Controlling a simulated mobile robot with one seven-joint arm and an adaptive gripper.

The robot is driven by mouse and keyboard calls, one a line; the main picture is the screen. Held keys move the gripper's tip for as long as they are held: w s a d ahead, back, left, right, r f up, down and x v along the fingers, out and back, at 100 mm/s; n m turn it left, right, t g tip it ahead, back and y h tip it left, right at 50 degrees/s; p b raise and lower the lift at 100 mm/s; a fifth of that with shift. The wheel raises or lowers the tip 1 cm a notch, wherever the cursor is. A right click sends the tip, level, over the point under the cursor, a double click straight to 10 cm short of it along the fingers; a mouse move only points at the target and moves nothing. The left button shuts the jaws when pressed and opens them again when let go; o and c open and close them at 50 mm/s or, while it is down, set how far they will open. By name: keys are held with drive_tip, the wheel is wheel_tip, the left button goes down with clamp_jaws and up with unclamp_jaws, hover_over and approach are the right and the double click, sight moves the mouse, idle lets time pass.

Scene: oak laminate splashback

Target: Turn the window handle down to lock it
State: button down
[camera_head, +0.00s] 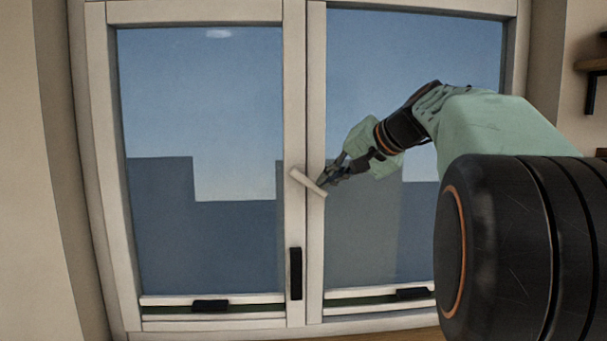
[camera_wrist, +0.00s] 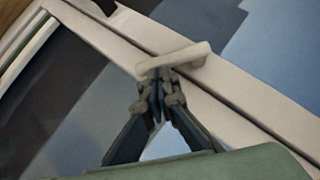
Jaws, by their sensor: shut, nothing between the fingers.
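The white window handle (camera_head: 307,181) sits on the middle frame of the window. In the head view it is tilted, its right end lower than its left end. My gripper (camera_head: 323,181) is at the handle's right, lower end, its fingers shut with nothing between them. In the wrist view the closed fingertips (camera_wrist: 158,78) meet the handle (camera_wrist: 185,57) near its left end there and overlap its edge. They look in contact with it, but exact touch is hard to tell. The handle's pivot is not clearly visible.
The window (camera_head: 305,120) has two glass panes in a white frame. A black vertical piece (camera_head: 296,273) sits low on the middle frame, and black latches (camera_head: 210,305) sit at the bottom. A dark shelf (camera_head: 592,65) is on the right wall.

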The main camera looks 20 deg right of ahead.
sight(323, 197)
wheel_tip(323, 197, down, 3)
drive_tip(key=y+b, duration=0.1)
drive_tip(key=b, duration=0.1)
drive_tip(key=m+b, duration=0.1)
drive_tip(key=shift+a+r+t+y+b, duration=0.15)
drive_tip(key=shift+t+y+b, duration=0.25)
drive_tip(key=m+y+b, duration=0.1)
drive_tip(key=b, duration=0.1)
drive_tip(key=f+t+b, duration=0.1)
drive_tip(key=b, duration=0.1)
drive_tip(key=shift+w+a+f+m+y, duration=0.1)
drive_tip(key=shift+a+f+m+y, duration=0.15)
drive_tip(key=shift+a+m+y, duration=0.15)
drive_tip(key=a+m+t+b, duration=0.1)
drive_tip(key=b, duration=0.1)
drive_tip(key=f+m+t+y+b, duration=0.1)
drive_tip(key=b, duration=0.2)
drive_tip(key=shift+w+a, duration=0.2)
drive_tip(key=shift+a, duration=0.35)
drive_tip(key=shift+b, duration=0.3)
